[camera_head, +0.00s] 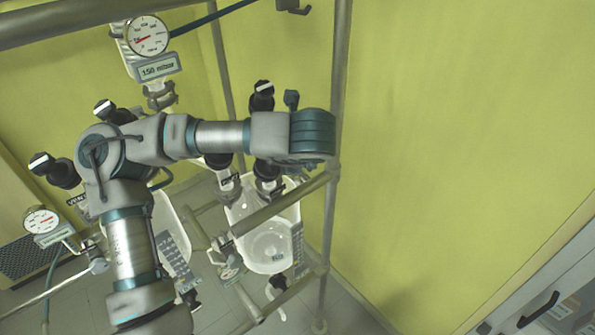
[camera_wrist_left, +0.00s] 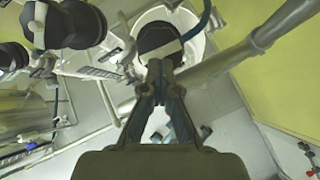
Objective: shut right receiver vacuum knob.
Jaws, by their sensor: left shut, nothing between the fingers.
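In the left wrist view, my left gripper (camera_wrist_left: 161,70) is shut, its fingertips meeting just in front of a black knob (camera_wrist_left: 157,38) with a white bar across its face. I cannot tell whether they touch it. Behind that knob is a white round vessel rim. In the head view, my left arm crosses from lower left to the upper middle, and its wrist hides the gripper fingers. A black knob (camera_head: 262,89) shows just above the forearm. The right receiver (camera_head: 268,240) hangs below the wrist. I cannot tell which labelled knob faces the fingers. My right gripper is out of view.
More black knobs (camera_head: 104,107) (camera_head: 55,169) stand at the left. A gauge (camera_head: 147,36) with a display reading 150 mbar is at upper left, another gauge (camera_head: 41,220) lower left. A metal frame post (camera_head: 338,80) rises beside my wrist. Free room lies right of it, before the yellow wall.

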